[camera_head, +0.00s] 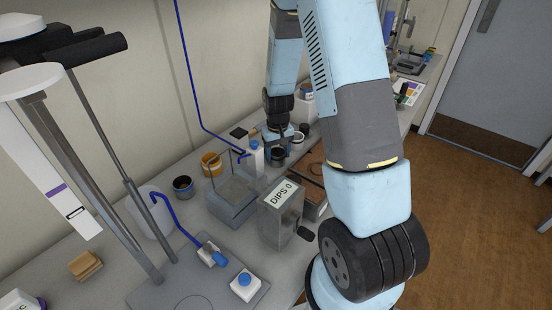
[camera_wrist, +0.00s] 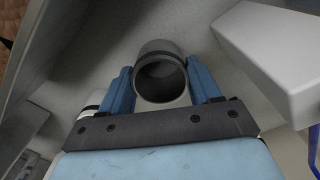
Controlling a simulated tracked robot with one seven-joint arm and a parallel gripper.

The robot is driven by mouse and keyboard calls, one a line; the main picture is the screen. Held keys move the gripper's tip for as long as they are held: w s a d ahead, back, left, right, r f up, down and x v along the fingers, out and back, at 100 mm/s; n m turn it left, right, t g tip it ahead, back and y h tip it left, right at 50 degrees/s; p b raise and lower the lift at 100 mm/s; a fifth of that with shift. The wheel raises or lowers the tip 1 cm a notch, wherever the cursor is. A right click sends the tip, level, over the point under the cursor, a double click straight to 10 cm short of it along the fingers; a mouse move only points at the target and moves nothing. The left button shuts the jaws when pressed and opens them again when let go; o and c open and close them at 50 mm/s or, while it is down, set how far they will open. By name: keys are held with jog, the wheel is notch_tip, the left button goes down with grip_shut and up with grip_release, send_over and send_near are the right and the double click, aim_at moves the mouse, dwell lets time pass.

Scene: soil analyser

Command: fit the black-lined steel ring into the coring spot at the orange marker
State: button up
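A short steel ring with a dark lining (camera_wrist: 160,52) is between the two blue fingers of my gripper (camera_wrist: 162,85) in the wrist view, its open end facing the camera. The fingers lie close along both sides of it; whether they press on it I cannot tell. In the head view my gripper (camera_head: 278,138) points down over the back of the bench, with a dark ring (camera_head: 277,157) at its fingertips. The orange marker and the coring spot cannot be made out; my arm covers part of the bench.
Brown soil trays (camera_head: 312,168) lie right of the gripper. A grey DIPS 0 box (camera_head: 283,218) stands in front of them. An orange ring (camera_head: 211,163), a blue-lined ring (camera_head: 183,187) and a white-lined ring (camera_head: 298,137) stand nearby. A clear-walled tank (camera_head: 234,195) is at left.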

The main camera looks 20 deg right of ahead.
jog(key=c, duration=0.4)
jog(key=shift+r, duration=2.5)
